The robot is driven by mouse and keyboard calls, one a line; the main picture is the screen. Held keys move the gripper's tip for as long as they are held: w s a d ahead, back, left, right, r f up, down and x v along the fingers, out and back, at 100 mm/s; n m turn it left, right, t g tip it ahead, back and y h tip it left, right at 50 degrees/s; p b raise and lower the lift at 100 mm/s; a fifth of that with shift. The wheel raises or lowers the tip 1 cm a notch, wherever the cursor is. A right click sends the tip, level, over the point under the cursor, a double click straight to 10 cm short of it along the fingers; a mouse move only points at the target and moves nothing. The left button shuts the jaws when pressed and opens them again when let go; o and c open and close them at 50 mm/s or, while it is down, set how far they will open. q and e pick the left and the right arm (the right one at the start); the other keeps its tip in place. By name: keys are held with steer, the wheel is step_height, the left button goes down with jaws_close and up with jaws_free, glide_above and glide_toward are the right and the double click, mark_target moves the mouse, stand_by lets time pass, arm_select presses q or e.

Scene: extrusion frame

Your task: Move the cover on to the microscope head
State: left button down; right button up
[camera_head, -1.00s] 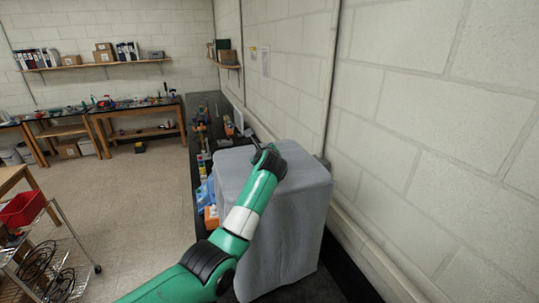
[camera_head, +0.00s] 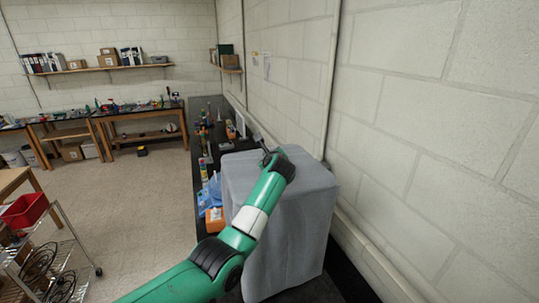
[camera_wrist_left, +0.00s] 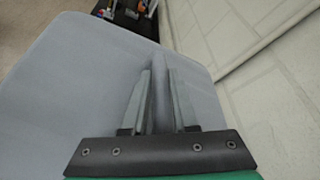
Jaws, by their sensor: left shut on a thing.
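The cover (camera_head: 290,235) is a grey cloth, box-shaped, standing tall on the dark bench beside the wall. My left gripper (camera_head: 270,157) is at its top in the head view. In the left wrist view, my left gripper (camera_wrist_left: 160,82) is shut on a raised fold of the cover (camera_wrist_left: 70,90), with cloth pinched between the two fingers. The microscope head cannot be made out; whatever is under the cover is hidden. My right gripper is not in view.
A block wall (camera_head: 440,120) runs close along the right of the cover. Several small items, including an orange and white box (camera_head: 214,220), stand on the bench (camera_head: 203,140) left of and behind it. A cart with a red bin (camera_head: 25,210) stands at far left. The floor between is clear.

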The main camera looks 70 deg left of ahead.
arm_select(q)
steer(key=shift+f, duration=1.05)
steer(key=c, duration=0.6)
jaws_free()
steer(key=shift+f, duration=0.1)
steer(key=shift+d+b, duration=0.1)
steer(key=shift+b, duration=0.2)
steer(key=b+v, duration=0.2)
steer(key=v, duration=0.9)
steer(key=shift+d+b, duration=0.15)
steer(key=shift+b, duration=0.25)
steer(key=shift+s+r, duration=0.1)
steer(key=shift+r, duration=0.1)
steer(key=shift+d, duration=0.1)
